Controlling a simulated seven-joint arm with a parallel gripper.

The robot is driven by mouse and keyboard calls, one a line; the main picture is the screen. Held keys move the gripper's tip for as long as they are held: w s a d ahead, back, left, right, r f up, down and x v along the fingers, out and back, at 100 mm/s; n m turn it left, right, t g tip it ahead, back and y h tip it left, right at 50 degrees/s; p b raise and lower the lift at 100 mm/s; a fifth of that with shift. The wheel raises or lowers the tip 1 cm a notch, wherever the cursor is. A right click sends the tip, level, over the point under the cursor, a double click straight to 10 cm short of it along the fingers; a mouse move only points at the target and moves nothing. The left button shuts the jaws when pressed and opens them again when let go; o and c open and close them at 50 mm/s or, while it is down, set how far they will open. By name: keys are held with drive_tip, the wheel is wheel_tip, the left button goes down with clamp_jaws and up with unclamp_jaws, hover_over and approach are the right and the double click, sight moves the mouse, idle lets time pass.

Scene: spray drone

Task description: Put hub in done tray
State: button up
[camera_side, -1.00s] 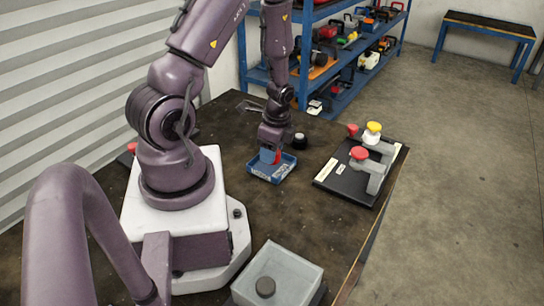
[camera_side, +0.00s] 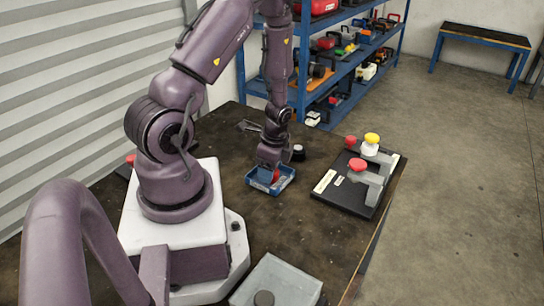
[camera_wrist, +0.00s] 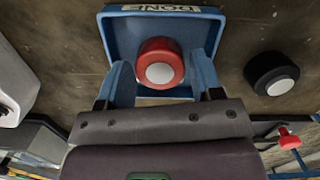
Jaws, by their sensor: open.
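The blue tray marked DONE (camera_side: 262,187) sits on the dark table below my gripper (camera_side: 271,170). It also fills the upper middle of the wrist view (camera_wrist: 122,38). A red round piece with a pale centre, seemingly the hub (camera_wrist: 160,50), is inside the tray outline; a bit of its red (camera_side: 276,175) shows in the side view. My gripper's blue fingers (camera_wrist: 161,75) are open, one on each side of the red piece, with gaps visible. Whether the piece rests fully on the tray floor is hard to tell.
A black round piece with a pale centre (camera_wrist: 272,76) stands just outside the tray. A black board (camera_side: 347,200) with grey holders and red and yellow-topped parts stands right of it. Bare table lies between.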

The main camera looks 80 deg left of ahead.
sight(276, 171)
drive_tip(key=w+d+r+n+t, duration=0.2)
drive_tip(key=d+r, duration=0.3)
drive_tip(key=r, duration=0.7)
drive_tip(key=w+d+r+n+t, duration=0.1)
drive_tip(key=w+d+r, duration=0.25)
drive_tip(key=r, duration=0.85)
drive_tip(key=s+d+r+n+t, duration=0.2)
drive_tip(key=s+d+r, duration=0.1)
drive_tip(key=d, duration=0.3)
drive_tip(key=s+d+r+n+t, duration=0.1)
drive_tip(key=s+d+r, duration=0.2)
drive_tip(key=d+r, duration=0.3)
drive_tip(key=shift+s+r+n+t+h, duration=0.15)
drive_tip(key=shift+s+n+t+h, duration=0.1)
drive_tip(key=shift+n+t+h, duration=0.15)
